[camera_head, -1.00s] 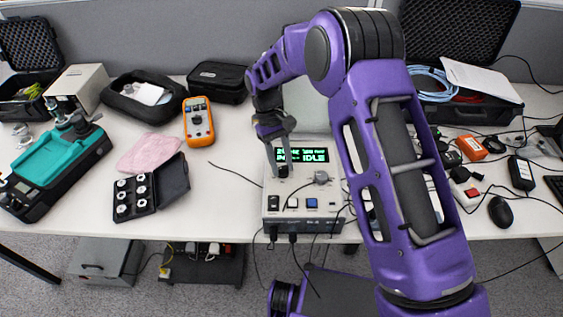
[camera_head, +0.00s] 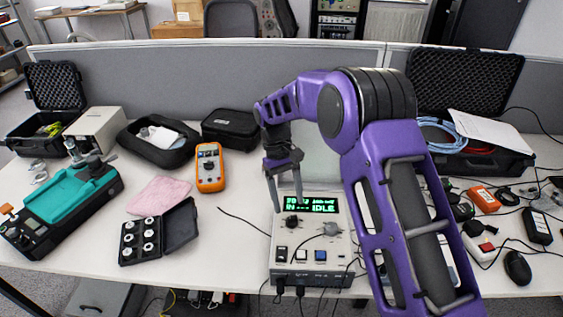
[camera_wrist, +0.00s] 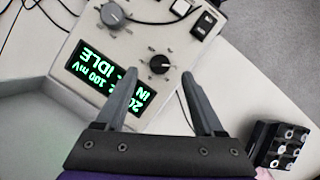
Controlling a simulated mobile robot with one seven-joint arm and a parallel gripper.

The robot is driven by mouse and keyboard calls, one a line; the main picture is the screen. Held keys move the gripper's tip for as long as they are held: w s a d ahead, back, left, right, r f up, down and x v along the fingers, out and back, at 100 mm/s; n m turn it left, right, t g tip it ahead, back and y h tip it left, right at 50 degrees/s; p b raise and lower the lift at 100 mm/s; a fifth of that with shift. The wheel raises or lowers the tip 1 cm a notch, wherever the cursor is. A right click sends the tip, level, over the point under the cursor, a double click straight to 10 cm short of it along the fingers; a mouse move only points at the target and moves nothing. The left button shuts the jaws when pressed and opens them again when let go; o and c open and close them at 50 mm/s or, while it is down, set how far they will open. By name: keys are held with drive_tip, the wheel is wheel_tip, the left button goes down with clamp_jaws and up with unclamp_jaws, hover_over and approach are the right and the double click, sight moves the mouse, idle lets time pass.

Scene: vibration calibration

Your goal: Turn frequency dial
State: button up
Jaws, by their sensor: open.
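The control box (camera_head: 312,258) is a light grey unit at the table's front edge. Its black screen (camera_head: 324,204) has green text that includes "IDLE". A black dial (camera_head: 291,221) and a grey dial (camera_head: 331,229) sit below the screen; which one is the frequency dial I cannot read. My gripper (camera_head: 284,197) is open and empty above the panel, pointing down near the black dial. In the wrist view my gripper (camera_wrist: 160,74) has the black dial (camera_wrist: 160,64) between and just beyond its fingertips, with no visible contact. The grey dial (camera_wrist: 112,14) lies outside the fingers.
Switches (camera_head: 300,255) line the box's front, with cables below. An orange multimeter (camera_head: 210,167) and an open black case of discs (camera_head: 158,232) lie to the left. A grey partition (camera_head: 200,82) stands behind.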

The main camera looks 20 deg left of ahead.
drive_tip(key=p+v, duration=0.1)
drive_tip(key=v, duration=1.2)
drive_tip(key=shift+s, duration=0.15)
